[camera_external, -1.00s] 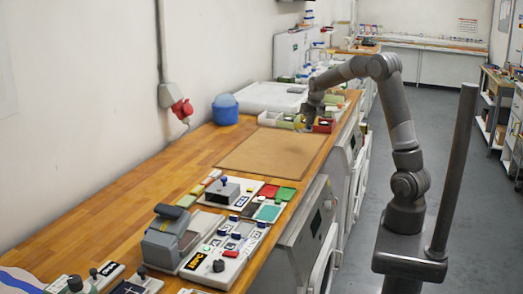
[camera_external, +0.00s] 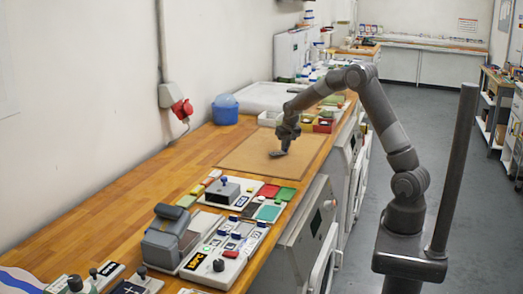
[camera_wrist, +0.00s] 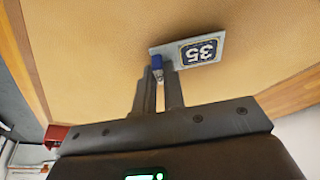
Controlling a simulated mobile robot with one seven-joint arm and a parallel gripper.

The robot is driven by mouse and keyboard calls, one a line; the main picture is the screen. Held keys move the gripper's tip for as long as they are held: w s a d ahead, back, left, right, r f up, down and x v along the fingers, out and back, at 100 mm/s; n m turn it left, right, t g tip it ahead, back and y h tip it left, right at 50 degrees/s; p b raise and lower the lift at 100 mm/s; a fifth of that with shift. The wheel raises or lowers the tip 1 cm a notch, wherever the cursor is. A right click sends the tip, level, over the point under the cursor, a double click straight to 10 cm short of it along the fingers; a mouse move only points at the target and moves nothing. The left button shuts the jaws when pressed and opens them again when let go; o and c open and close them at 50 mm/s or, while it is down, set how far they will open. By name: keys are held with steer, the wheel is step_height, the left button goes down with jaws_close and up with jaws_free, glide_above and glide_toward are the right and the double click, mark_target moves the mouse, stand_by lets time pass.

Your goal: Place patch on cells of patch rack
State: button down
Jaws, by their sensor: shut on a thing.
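My gripper (camera_external: 284,147) is over the brown mat (camera_external: 245,160) in the external view. It is shut on a patch (camera_external: 277,154), a small flat grey piece. In the wrist view the fingers (camera_wrist: 161,78) grip the patch's blue knob (camera_wrist: 157,62), and its dark label reads 35 (camera_wrist: 201,50). The patch is apparently held above the mat; the gap is hard to judge. A light board with several blue-knobbed pieces (camera_external: 259,224) stands nearer the camera. I cannot tell for certain whether it is the patch rack.
Small bins (camera_external: 323,126) line the mat's far edge. A blue tub (camera_external: 225,109) stands by the wall. The mat is otherwise clear.

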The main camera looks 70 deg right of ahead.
steer(key=shift+f, duration=0.3)
steer(key=c, duration=2)
jaws_free()
steer(key=shift+f, duration=0.15)
steer(key=o, duration=0.5)
